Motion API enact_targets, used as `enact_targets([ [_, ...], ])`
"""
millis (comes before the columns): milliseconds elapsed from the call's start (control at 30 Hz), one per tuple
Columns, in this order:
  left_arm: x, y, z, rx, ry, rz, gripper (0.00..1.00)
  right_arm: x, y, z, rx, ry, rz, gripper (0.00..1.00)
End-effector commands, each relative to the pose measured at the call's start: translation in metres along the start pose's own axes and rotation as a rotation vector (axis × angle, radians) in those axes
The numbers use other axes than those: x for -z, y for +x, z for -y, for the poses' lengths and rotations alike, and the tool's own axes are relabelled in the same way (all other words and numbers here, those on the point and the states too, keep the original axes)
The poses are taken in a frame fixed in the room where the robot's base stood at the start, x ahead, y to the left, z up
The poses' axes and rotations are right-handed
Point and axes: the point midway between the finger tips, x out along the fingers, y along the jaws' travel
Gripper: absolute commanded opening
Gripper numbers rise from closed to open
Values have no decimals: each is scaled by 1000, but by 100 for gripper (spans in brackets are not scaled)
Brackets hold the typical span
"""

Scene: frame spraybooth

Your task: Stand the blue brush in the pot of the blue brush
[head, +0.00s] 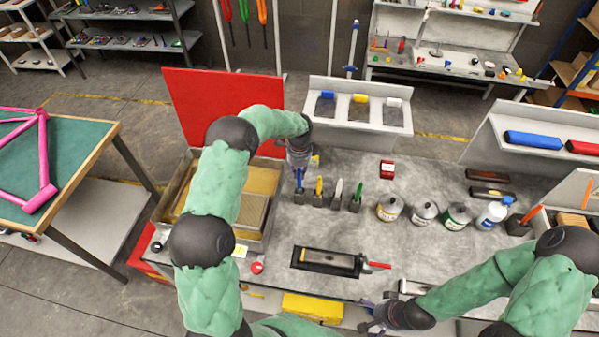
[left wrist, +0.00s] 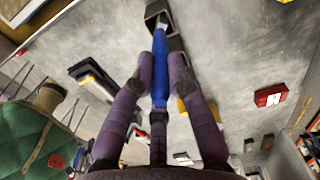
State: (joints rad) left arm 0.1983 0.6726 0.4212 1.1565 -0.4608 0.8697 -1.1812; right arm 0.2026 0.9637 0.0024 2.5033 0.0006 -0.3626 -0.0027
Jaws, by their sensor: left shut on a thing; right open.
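The blue brush (head: 299,178) is upright in the head view, in my left gripper (head: 299,165). In the left wrist view the fingers are shut on its blue handle (left wrist: 160,70). Its lower end meets the mouth of a small dark pot (left wrist: 158,11). I cannot tell how far inside it is. In the head view this pot (head: 299,198) is at the left end of a row of pots. My right gripper (head: 371,316) is open and empty at the bench's front edge.
Pots with a yellow brush (head: 319,186), a white one (head: 338,188) and a green one (head: 357,190) stand close to the right. Several bottles (head: 456,215) stand further right. A black tray (head: 327,261) lies in front, and a metal basin (head: 262,243) is left.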

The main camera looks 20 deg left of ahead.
Motion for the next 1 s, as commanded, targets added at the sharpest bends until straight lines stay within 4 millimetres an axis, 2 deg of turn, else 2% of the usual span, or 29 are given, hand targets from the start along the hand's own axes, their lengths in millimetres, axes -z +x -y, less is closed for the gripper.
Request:
enact_targets([
  [1000,0,18,0,0,0,0,0,0,13,-5,0,0,0,100],
])
